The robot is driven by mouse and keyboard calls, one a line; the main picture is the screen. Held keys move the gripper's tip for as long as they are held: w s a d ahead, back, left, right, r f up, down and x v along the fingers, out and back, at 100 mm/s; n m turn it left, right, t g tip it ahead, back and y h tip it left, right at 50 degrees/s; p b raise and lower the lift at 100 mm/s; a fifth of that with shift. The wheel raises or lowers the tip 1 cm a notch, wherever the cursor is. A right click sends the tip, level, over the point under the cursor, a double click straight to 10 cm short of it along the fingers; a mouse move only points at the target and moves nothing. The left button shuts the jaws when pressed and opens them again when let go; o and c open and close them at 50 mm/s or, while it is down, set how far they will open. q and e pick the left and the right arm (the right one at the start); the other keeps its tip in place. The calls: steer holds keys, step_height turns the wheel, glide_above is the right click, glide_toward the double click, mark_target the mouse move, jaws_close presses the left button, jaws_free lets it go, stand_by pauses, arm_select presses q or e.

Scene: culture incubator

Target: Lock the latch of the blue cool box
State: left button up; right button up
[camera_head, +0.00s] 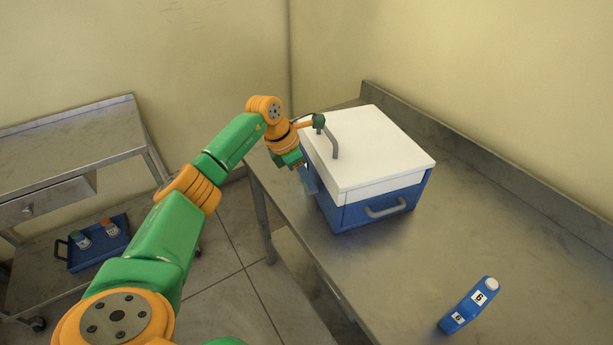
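The blue cool box (350,214) stands on the metal table with its white lid (380,155) down on top. A grey handle (333,141) stands up on the lid's left part, and another grey handle (386,209) is on the front face. My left arm reaches across from the lower left to the box's left side. My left gripper (303,172) is beside that side, below the lid edge; its fingers are mostly hidden, so its opening does not show. The latch cannot be made out. My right gripper is not in view.
A blue bottle (470,304) labelled 6 lies or stands at the table's front right. The metal table (480,220) is clear around it, with a raised back edge. At left, a metal trolley (70,140) holds a blue tray (98,243) with small containers.

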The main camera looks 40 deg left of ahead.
arm_select(q)
steer(key=shift+o, duration=0.9)
steer(key=shift+w, duration=0.1)
steer(key=b+v, duration=0.1)
steer(key=v, duration=0.6)
